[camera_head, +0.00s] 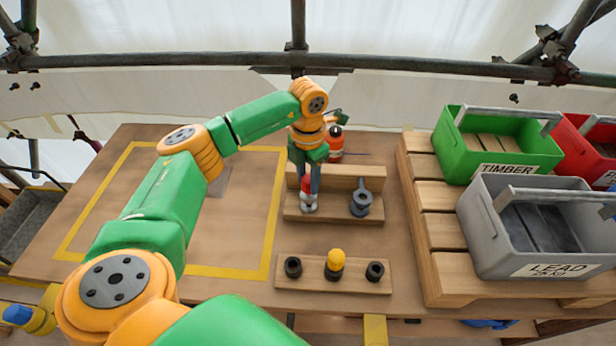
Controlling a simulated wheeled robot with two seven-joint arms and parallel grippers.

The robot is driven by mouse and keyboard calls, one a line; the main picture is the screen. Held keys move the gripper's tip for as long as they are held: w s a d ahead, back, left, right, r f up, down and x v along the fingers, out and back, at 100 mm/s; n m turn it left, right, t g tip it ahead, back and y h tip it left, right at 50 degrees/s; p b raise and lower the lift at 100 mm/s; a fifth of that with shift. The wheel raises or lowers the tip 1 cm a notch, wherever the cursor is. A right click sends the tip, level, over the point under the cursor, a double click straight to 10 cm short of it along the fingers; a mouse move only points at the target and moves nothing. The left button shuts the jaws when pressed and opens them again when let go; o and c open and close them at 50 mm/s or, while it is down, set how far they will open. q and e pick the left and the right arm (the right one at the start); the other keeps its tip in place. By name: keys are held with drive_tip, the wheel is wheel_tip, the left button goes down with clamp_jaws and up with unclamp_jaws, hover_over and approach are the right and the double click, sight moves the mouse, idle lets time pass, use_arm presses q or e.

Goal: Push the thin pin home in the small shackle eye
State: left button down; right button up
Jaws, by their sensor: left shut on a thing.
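My left gripper (309,186) points straight down over the rear wooden stand (335,212). It is shut on a small red-topped piece, which seems to be the head of the thin pin. The red top sits just above a light silvery shackle fitting (309,203) on the stand's left side. The fingers and red top hide the eye, so I cannot tell how deep the pin sits. A dark grey shackle with an upright eye (361,201) stands on the same stand to the right. My right gripper is not in view.
A front wooden board (312,285) holds two black rings and a yellow-topped piece (335,259). Green (490,155) and grey (530,265) crates sit on the right pallet. The yellow-taped area at left is mostly clear.

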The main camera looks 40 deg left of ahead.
use_arm(q)
drive_tip(key=shift+f+b, duration=0.7)
drive_tip(key=shift+f, duration=0.3)
drive_tip(key=shift+c, duration=2)
unclamp_jaws()
drive_tip(key=shift+r, duration=0.1)
wheel_tip(320, 180, up, 6)
drive_tip(key=shift+r+b, duration=0.1)
drive_tip(key=shift+b, duration=0.55)
drive_tip(key=shift+r, duration=0.4)
